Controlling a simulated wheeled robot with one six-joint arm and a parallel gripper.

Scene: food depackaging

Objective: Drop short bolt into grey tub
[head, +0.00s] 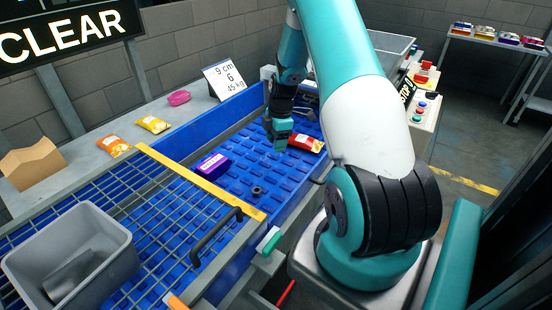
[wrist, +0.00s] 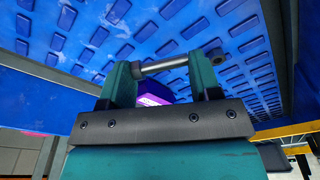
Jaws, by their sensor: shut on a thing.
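My gripper (head: 279,142) points down over the far part of the blue conveyor. In the wrist view its two teal fingers (wrist: 165,80) are shut on a short silver bolt (wrist: 165,63), which lies crosswise between the fingertips. I cannot make out the bolt in the head view. The grey tub (head: 112,282) stands at the lower left of the head view, on the metal grid, well apart from my gripper. A grey flat-sided shape shows inside the tub.
A red packet (head: 306,143) lies on the belt close to my gripper. A purple box (head: 213,165) and a dark nut-like piece (head: 257,190) also lie there. A yellow bar (head: 200,181) and black handle (head: 215,236) edge the grid. Packets line the left ledge.

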